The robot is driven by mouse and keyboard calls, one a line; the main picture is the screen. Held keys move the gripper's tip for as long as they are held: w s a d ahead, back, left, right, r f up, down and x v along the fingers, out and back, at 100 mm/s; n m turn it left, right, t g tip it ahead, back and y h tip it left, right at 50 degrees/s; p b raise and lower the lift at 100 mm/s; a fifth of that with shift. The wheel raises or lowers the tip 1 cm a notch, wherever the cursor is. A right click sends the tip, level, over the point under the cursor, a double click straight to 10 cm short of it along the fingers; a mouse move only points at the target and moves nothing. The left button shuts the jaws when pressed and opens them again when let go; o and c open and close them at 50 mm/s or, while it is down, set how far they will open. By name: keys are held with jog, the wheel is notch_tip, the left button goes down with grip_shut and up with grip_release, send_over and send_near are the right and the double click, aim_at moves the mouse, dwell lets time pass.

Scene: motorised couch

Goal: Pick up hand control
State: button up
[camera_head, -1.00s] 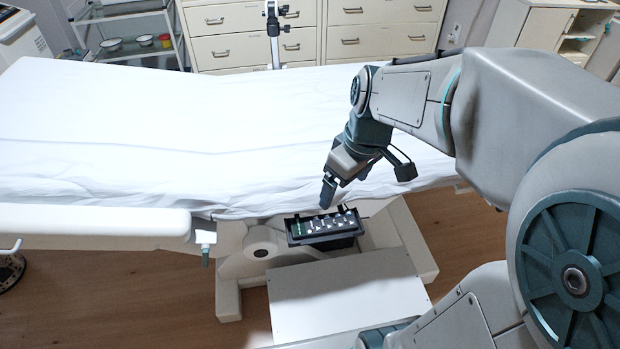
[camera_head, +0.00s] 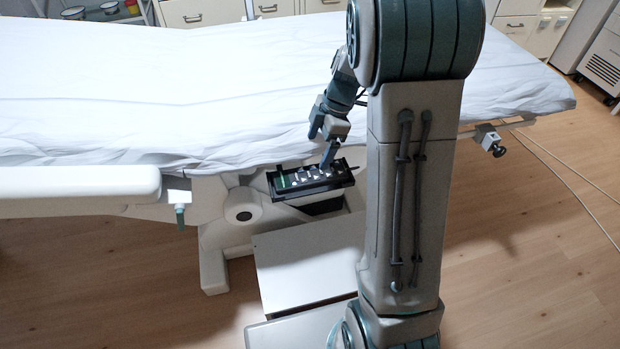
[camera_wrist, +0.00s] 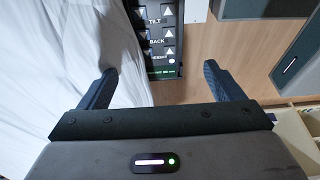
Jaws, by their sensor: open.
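The hand control (camera_head: 308,178) is a black panel with rows of light buttons and a green strip at its left end. It lies face up at the couch's near side, just below the sheet edge. In the wrist view its labelled face (camera_wrist: 161,45) shows at the top, cut off by the frame edge. My gripper (camera_head: 321,146) is open and points down over the panel's right half. In the wrist view the fingers (camera_wrist: 160,71) stand apart with nothing between them, and the panel lies ahead of the gap. I cannot tell if a fingertip touches it.
The couch (camera_head: 80,195) with its white sheet (camera_head: 160,85) runs along the panel's far side. A white base plate (camera_head: 305,262) lies below the panel. A metal clamp (camera_head: 489,140) juts out at the right.

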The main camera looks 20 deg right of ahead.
send_over(310, 174)
jog(key=d, duration=0.1)
notch_tip(310, 174, down, 4)
jog(key=shift+s+f, duration=0.15)
jog(key=f, duration=0.2)
jog(key=f+b, duration=0.1)
jog(key=f, duration=0.1)
jog(key=shift+w+a+f, duration=0.1)
jog(key=shift+w+f, duration=0.1)
jog(key=shift+a+f, duration=0.15)
jog(key=shift+f, duration=0.25)
jog(key=c, duration=1.2)
